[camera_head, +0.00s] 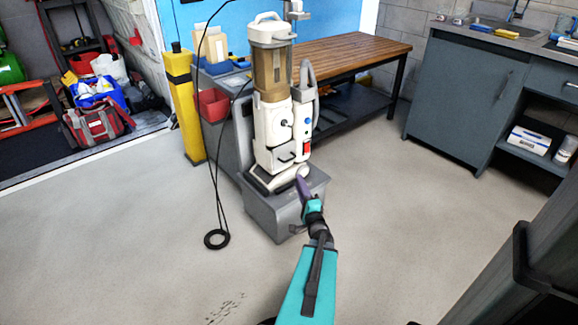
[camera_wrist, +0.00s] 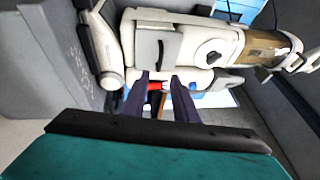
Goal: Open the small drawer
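A white upright machine (camera_head: 268,130) with a brown see-through canister stands on a grey base. Low on its front is a small drawer-like panel (camera_head: 287,153) with a dark handle; it looks shut. In the wrist view the machine lies sideways, and a grey panel with a dark handle bar (camera_wrist: 157,48) shows just beyond my fingertips; I take it for the small drawer. My gripper (camera_head: 301,184) is below and in front of this panel. In the wrist view my gripper (camera_wrist: 161,76) has two dark purple fingers apart, with a red switch visible between them. Contact with the panel cannot be told.
A grey box-like base (camera_head: 283,212) sits under the machine. A wooden-topped bench (camera_head: 345,50) stands behind, a yellow post (camera_head: 184,105) at left, a grey cabinet (camera_head: 450,105) at right. A black cable (camera_head: 212,190) hangs to the floor. Floor at front left is mostly clear.

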